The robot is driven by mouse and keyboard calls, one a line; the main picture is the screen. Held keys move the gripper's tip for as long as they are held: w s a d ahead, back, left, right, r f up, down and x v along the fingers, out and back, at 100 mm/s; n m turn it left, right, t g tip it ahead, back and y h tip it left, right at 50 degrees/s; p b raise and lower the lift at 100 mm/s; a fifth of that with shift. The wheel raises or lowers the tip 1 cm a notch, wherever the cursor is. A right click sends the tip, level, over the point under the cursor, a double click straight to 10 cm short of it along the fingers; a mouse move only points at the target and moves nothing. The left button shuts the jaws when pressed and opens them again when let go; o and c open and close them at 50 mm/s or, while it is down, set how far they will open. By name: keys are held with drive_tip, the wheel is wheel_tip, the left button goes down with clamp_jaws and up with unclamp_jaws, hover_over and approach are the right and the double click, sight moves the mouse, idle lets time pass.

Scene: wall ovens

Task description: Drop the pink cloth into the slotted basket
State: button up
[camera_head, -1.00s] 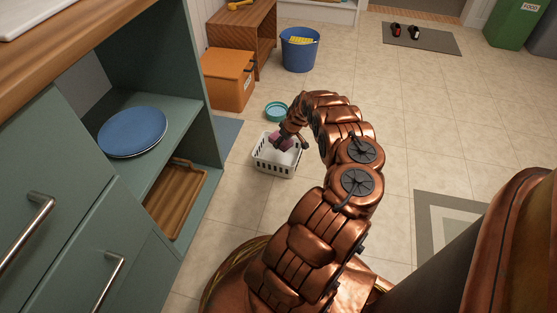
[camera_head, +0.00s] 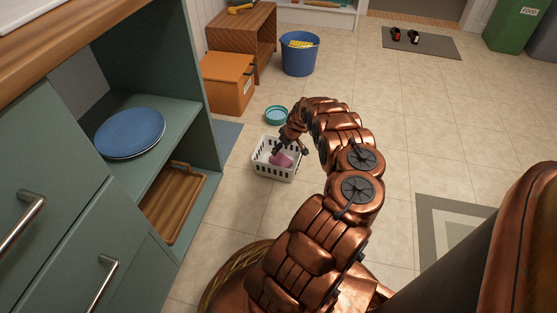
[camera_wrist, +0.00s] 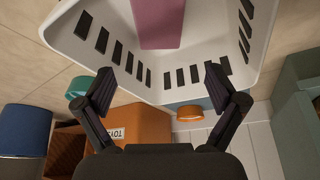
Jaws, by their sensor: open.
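The white slotted basket (camera_head: 278,173) stands on the floor beyond the teal cabinet. The pink cloth (camera_head: 284,160) is inside it, below my gripper. In the wrist view the basket (camera_wrist: 208,55) fills the upper part, and the cloth (camera_wrist: 158,22) shows within its walls, partly cut off by the top edge. My gripper (camera_head: 290,151) is over the basket. In the wrist view my gripper (camera_wrist: 161,88) is open, its two fingers wide apart with nothing between them. The cloth is clear of both fingers there.
A teal bowl (camera_head: 276,115) lies on the floor just behind the basket. An orange toy box (camera_head: 228,82) and a blue bucket (camera_head: 300,58) stand further back. The teal cabinet (camera_head: 205,125) is to the left. Floor to the right is open.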

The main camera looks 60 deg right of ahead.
drive_tip(key=v, duration=1.2)
idle(0.4)
drive_tip(key=shift+a, duration=0.1)
idle(0.4)
